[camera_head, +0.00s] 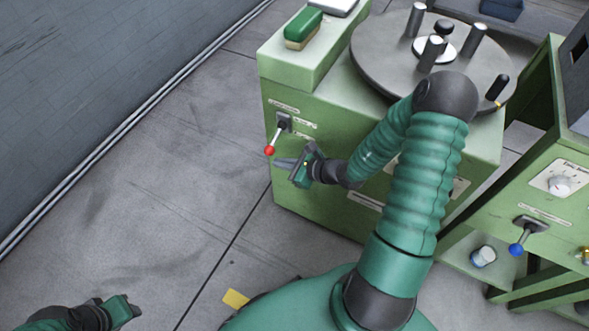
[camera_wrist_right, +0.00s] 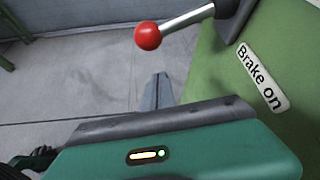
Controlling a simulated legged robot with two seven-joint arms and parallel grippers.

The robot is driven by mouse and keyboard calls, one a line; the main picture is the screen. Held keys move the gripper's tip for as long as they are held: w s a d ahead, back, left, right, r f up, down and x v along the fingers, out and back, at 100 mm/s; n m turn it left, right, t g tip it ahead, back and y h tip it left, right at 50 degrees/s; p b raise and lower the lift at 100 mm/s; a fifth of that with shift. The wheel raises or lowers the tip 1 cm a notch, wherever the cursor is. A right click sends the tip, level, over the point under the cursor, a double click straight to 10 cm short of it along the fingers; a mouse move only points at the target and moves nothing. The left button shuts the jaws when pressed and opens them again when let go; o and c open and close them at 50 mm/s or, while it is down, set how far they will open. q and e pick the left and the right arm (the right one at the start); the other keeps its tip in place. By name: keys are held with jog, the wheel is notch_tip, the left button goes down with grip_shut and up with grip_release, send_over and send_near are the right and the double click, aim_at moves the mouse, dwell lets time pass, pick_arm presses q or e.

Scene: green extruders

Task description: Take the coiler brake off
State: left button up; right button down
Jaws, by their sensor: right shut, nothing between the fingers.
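The coiler brake is a short metal lever with a red ball knob (camera_head: 269,151) on the end face of the green coiler cabinet (camera_head: 320,205). In the head view it slants down and left from its dark mount. My right gripper (camera_head: 284,163) is shut and empty, just below the knob. In the right wrist view the red knob (camera_wrist_right: 148,35) is beyond and above the closed fingers (camera_wrist_right: 158,92), with a visible gap. A "Brake on" label (camera_wrist_right: 263,77) is on the green panel beside it. My left gripper (camera_head: 125,309) is at the bottom left, its fingers unclear.
A round turntable with upright pegs (camera_head: 385,60) tops the cabinet. A green-backed brush (camera_head: 304,27) lies on its left ledge. Another green machine at right has a blue-knobbed lever (camera_head: 516,249). A cup (camera_head: 483,256) stands on a low shelf. Floor left of the cabinet is clear.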

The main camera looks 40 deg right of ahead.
aim_at(275, 139)
jog(key=r, duration=0.3)
jog(key=shift+a+r, duration=0.25)
jog(key=shift+r, duration=0.1)
notch_tip(275, 139, up, 7)
jog(key=a+m+g+y+p, duration=0.1)
jog(key=m+y+p, duration=0.1)
jog(key=p, duration=1.5)
jog(key=shift+s+m, duration=0.15)
jog(key=shift+m, duration=0.25)
